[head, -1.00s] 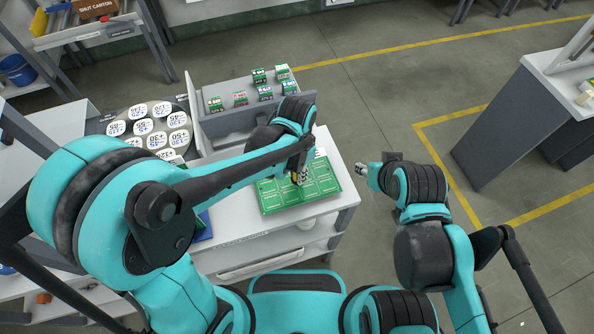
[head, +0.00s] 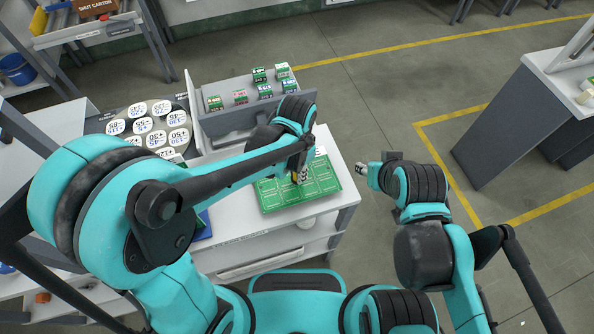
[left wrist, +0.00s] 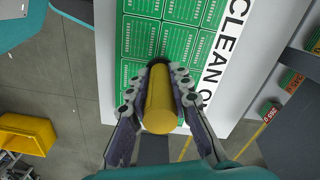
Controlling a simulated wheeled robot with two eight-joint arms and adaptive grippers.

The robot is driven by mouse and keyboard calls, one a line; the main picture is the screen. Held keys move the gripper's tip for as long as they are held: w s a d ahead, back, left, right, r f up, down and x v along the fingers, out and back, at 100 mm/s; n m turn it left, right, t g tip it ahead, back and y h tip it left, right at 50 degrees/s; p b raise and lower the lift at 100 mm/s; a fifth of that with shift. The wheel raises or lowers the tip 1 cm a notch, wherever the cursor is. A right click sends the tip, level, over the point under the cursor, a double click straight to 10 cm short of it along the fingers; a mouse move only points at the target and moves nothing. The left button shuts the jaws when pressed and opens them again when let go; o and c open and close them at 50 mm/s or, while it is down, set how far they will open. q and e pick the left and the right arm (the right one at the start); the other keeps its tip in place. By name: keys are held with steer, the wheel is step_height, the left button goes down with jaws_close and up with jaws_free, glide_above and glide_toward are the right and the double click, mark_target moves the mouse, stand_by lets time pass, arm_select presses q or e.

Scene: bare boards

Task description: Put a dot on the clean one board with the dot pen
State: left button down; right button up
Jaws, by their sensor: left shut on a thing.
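My left gripper (head: 299,172) is over the green board panel (head: 272,203), which lies on a white bench. It is shut on a yellow dot pen, whose barrel (left wrist: 158,108) shows between the fingers in the left wrist view. The pen points down at the panel; its tip is hidden, so I cannot tell whether it touches. The panel (left wrist: 141,38) is divided into several white-outlined boards, beside a label (left wrist: 222,45) reading "CLEAN O", cut off by the frame. I see no dot on the visible boards. My right gripper (head: 365,174) is off the bench's right side; its jaws are too small to judge.
A grey rack (head: 240,95) with several small green-topped stacks stands behind the panel. A dark round table with white numbered discs (head: 143,125) is at the left. A yellow bin (left wrist: 27,134) shows in the left wrist view. Open floor lies to the right.

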arm_select(q)
steer(key=shift+f+b, duration=0.35)
stand_by(1.2)
steer(key=shift+r+p, duration=2.75)
steer(key=shift+r, duration=0.8)
steer(key=shift+f, duration=0.1)
